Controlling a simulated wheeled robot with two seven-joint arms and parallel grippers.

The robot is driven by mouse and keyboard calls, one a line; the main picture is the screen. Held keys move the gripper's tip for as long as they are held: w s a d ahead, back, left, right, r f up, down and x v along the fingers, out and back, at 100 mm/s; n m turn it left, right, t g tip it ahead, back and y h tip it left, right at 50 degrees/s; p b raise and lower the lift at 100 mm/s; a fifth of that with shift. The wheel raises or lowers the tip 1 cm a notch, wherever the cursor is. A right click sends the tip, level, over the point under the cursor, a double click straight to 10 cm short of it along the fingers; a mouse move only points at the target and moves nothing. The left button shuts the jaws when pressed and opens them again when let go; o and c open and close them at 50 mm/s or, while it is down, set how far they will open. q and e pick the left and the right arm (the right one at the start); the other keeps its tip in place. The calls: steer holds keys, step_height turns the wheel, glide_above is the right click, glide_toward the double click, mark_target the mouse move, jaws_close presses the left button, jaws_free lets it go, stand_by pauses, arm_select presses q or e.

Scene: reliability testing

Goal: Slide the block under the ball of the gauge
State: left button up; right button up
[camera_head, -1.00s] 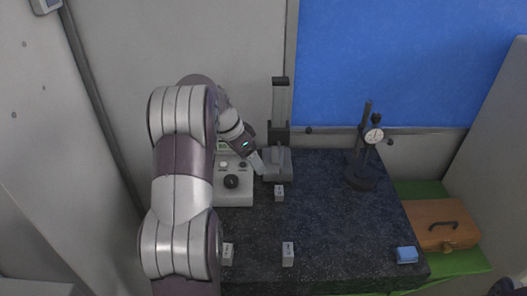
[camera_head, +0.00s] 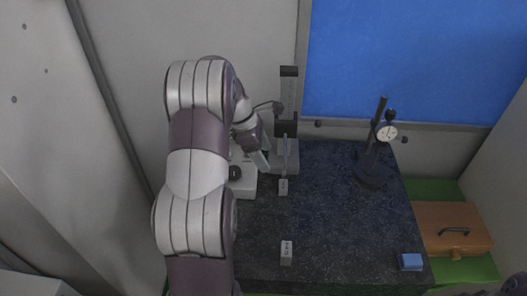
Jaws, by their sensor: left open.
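A tall gauge (camera_head: 289,88) with a dark slider stands at the back of the dark stone table. A thin light part runs down in front of it; its ball is too small to make out. A small pale block (camera_head: 283,187) sits just in front of the gauge base, close below that thin part; I cannot tell whether they touch. My left gripper (camera_head: 266,163) is open, pointing down beside the left side of the gauge base, behind and left of the block. It seems empty.
Another pale block (camera_head: 286,252) and a blue block (camera_head: 411,262) lie near the table's front edge. A dial gauge on a stand (camera_head: 371,174) is at the back right. A white device with a knob (camera_head: 243,188) is partly behind my left arm. The table's middle (camera_head: 330,210) is clear.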

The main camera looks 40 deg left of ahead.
arm_select(q)
steer(key=b, duration=0.6)
glide_toward(281, 185)
steer(key=shift+x, duration=1.1)
steer(key=shift+w+d+f+p, duration=0.1)
steer(key=shift+d+f+p, duration=0.05)
steer(key=shift+p, duration=1)
steer(key=p+x, duration=0.1)
steer(key=x, duration=0.5)
steer(key=shift+p, duration=0.3)
steer(key=shift+c, duration=0.3)
